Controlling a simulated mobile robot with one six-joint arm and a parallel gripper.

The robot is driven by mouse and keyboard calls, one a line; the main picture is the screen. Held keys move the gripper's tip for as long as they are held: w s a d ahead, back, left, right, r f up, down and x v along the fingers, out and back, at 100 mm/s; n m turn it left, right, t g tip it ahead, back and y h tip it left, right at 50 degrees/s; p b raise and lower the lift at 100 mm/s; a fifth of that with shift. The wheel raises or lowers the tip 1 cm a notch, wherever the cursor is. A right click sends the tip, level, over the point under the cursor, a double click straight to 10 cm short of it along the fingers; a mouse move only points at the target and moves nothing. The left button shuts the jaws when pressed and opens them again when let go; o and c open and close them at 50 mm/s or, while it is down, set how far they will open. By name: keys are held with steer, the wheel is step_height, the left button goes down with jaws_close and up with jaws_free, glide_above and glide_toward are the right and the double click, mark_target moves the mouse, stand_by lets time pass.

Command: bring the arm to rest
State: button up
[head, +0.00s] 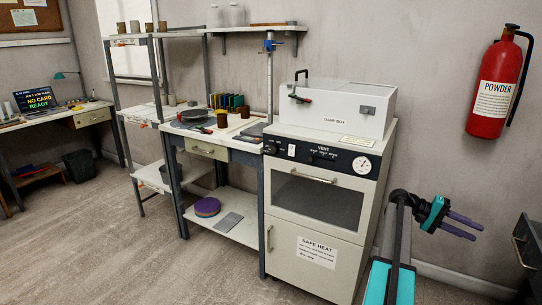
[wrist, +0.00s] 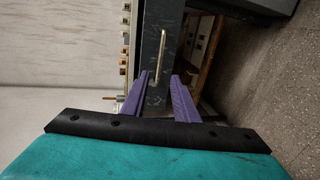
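My gripper (head: 476,231) is at the lower right of the head view, with a teal body and two purple fingers. The arm is folded up beside the oven cabinet, and the fingers point right. In the wrist view the two fingers of my gripper (wrist: 160,76) stand apart with nothing between them. The gripper is open and empty, and touches nothing that I can see.
The white oven cabinet (head: 319,204) stands left of my arm. A red fire extinguisher (head: 495,90) hangs on the wall above the gripper. A dark drawer unit (head: 527,247) is at the right edge; a dark front with a metal handle (wrist: 158,56) lies beyond the fingertips.

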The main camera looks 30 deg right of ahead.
steer(key=w+a+f+n+t+h+p, duration=0.1)
steer(key=w+a+f+n+p, duration=0.15)
steer(key=w+a, duration=0.4)
steer(key=w+a+f+n+t+h+p, duration=0.1)
steer(key=w+a+f+h+p, duration=0.15)
steer(key=w, duration=0.65)
steer(key=w+a+f+n+t+p, duration=0.2)
steer(key=w+a+f+n, duration=0.15)
steer(key=a+f, duration=0.55)
steer(key=w+a+f+n+t+p, duration=0.2)
steer(key=w+a+f, duration=0.35)
steer(key=a, duration=0.65)
steer(key=s+a+f+n+t+y+p, duration=0.1)
steer(key=s+a+f+n+y+p, duration=0.15)
steer(key=a+f, duration=0.6)
steer(key=s+a+f+n+t+y+p, duration=0.1)
steer(key=s+a+f, duration=0.2)
steer(key=a, duration=1)
steer(key=s+a+f+y+p, duration=0.1)
steer(key=s+a+f+y, duration=0.1)
steer(key=s+a, duration=0.3)
steer(key=s+a+f+y+p, duration=0.1)
steer(key=s+a+y, duration=0.2)
steer(key=a, duration=0.9)
steer(key=s+a+f+y, duration=0.2)
steer(key=s+a, duration=0.5)
steer(key=a, duration=0.1)
steer(key=shift+s+a+f+y+p, duration=0.35)
steer(key=shift+s+y+p, duration=0.05)
